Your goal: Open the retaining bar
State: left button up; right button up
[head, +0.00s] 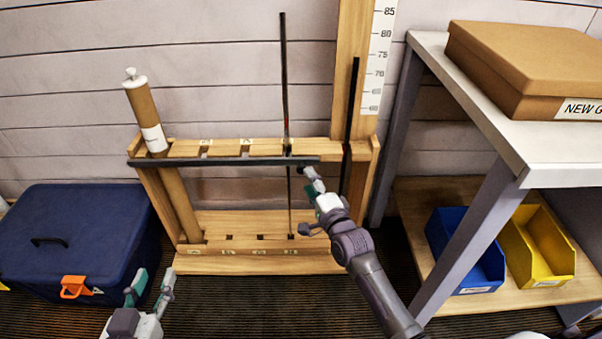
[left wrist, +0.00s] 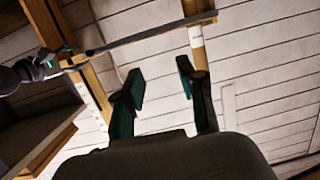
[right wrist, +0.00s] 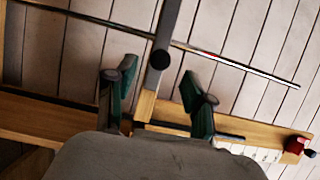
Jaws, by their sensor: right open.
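The retaining bar (head: 225,161) is a long dark bar lying level across the front of the wooden rack (head: 265,267). It also crosses the left wrist view (left wrist: 150,33). My right gripper (head: 306,202) is open and empty, just below the bar's right end. In the right wrist view the bar's end (right wrist: 163,45) lies ahead of the gap between the open fingers (right wrist: 153,88); I see no grip on it. My left gripper (head: 151,286) is open and empty, low in front of the rack's left side. Its spread fingers (left wrist: 158,82) show in the left wrist view.
A thin club shaft (head: 284,80) and a black shaft (head: 351,115) stand at the rack's right. A brown tube (head: 143,105) leans at its left. A blue case (head: 75,235) sits left; a grey bench (head: 490,115) with bins stands right.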

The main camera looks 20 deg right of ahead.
aim_at(301, 173)
jog(key=w, duration=0.1)
jog(key=w+b, duration=0.1)
jog(key=w, duration=0.3)
jog(key=shift+w+a, duration=0.15)
jog(key=shift+a, duration=0.15)
pick_arm(q)
notch_tip(301, 173, up, 8)
jog(key=d+t+h, duration=0.1)
jog(key=t, duration=0.4)
jog(key=shift+w+d+h+b, duration=0.2)
jog(key=shift+w+h+b, duration=0.05)
jog(key=shift+h+b, duration=0.1)
pick_arm(e)
jog(key=shift+w, duration=0.3)
grip_shut()
